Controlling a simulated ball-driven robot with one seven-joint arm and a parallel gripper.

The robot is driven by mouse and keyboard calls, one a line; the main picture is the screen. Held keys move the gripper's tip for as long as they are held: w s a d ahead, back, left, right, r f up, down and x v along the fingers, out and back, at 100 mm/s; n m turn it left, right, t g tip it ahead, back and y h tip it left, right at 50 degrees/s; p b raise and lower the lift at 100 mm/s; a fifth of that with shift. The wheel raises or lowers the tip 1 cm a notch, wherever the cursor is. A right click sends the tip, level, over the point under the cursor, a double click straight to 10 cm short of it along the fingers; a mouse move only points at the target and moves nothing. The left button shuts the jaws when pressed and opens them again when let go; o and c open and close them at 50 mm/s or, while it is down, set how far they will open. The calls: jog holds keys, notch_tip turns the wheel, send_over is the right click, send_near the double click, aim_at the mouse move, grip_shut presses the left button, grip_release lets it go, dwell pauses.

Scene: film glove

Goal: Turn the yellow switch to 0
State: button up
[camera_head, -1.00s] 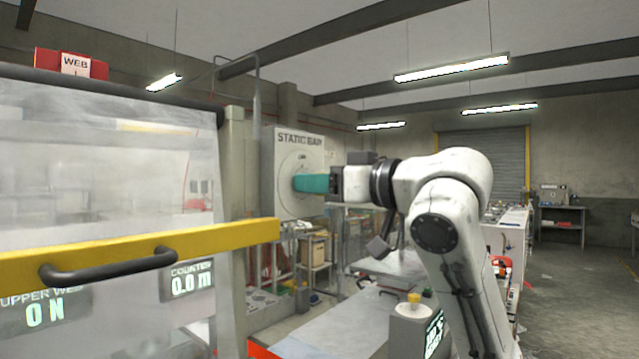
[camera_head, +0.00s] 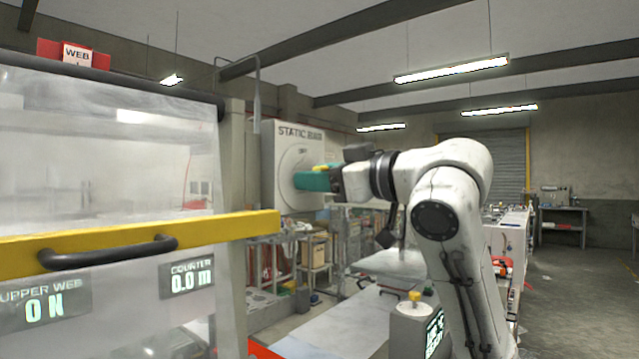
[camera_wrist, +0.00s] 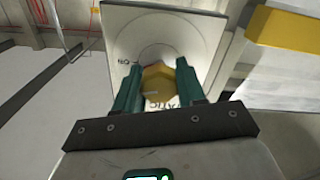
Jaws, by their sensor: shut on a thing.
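The yellow switch (camera_wrist: 158,83) sits on the round dial of the "STATIC BAR" box (camera_head: 279,160). In the wrist view it is between the two teal fingers of my gripper (camera_wrist: 157,85), which is shut on it. In the head view my gripper (camera_head: 311,181) reaches the dial from the right, and a bit of yellow shows just above the teal fingers. The switch is mostly hidden there behind the fingers. An "ON" mark shows left of the switch in the wrist view. I cannot make out a 0 mark.
A yellow bar with a black handle (camera_head: 108,252) crosses the clear guard at left. A pedestal with a yellow-topped knob (camera_head: 415,297) stands below my arm. Shelving (camera_head: 316,250) stands behind.

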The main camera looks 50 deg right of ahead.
jog(key=n+b, duration=0.1)
jog(key=n, duration=0.2)
jog(key=shift+f+n+b, duration=0.1)
jog(key=shift+n+b, duration=0.2)
jog(key=shift+n, duration=0.1)
jog(key=n+b, duration=0.1)
jog(key=n, duration=0.2)
jog(key=shift+n, duration=0.3)
jog(key=n+b, duration=0.2)
jog(key=n, duration=0.1)
jog(key=shift+a+n, duration=0.1)
jog(key=shift+n, duration=0.2)
jog(key=shift+n+b, duration=0.5)
jog(key=shift+n, duration=1.2)
jog(key=o, duration=1.1)
jog(key=shift+c, duration=0.2)
